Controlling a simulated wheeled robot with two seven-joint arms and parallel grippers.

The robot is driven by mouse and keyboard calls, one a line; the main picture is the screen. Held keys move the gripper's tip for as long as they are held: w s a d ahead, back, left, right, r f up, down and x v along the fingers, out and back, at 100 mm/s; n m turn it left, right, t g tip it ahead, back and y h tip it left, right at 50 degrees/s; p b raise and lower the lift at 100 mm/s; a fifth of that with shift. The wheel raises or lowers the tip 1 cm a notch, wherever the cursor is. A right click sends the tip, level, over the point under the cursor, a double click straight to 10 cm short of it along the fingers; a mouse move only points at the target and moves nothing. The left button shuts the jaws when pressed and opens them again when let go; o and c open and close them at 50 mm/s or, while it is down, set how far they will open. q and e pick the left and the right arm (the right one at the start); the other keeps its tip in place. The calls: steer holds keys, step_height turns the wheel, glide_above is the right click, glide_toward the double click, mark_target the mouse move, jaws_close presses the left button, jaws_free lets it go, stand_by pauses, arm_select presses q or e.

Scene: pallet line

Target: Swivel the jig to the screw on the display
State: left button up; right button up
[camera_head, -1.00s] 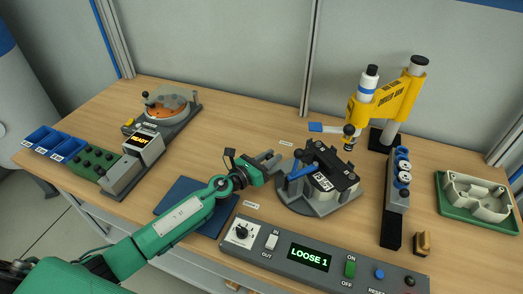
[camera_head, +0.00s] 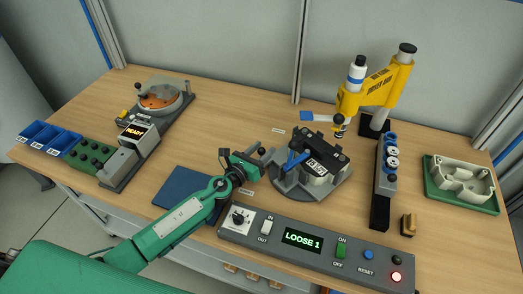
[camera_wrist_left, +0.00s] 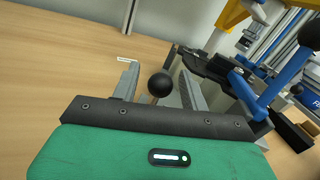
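The jig is a round grey turntable (camera_head: 338,196) bearing a black-topped block (camera_head: 325,150) with a blue clamp handle (camera_head: 296,160). My left gripper (camera_head: 270,158) is at the jig's left edge. In the left wrist view its two fingers (camera_wrist_left: 160,88) are apart, with a black ball knob (camera_wrist_left: 161,85) between them. I cannot tell whether either finger touches the knob. The display (camera_head: 302,240) on the grey control panel reads "LOOSE 1" in green. My right gripper is not in view.
A yellow screwdriver press (camera_head: 375,88) stands behind the jig, its tool near the jig's back right. A rail with round dials (camera_head: 384,180) and a green tray (camera_head: 460,196) are to the right. The control panel (camera_head: 330,255) lies in front. A blue mat (camera_head: 185,190) lies left.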

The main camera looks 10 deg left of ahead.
arm_select(q)
steer(key=b+v, duration=0.2)
steer(key=v, duration=1)
steer(key=shift+f+b, duration=0.15)
steer(key=shift+b, duration=0.25)
steer(key=shift+v, duration=0.9)
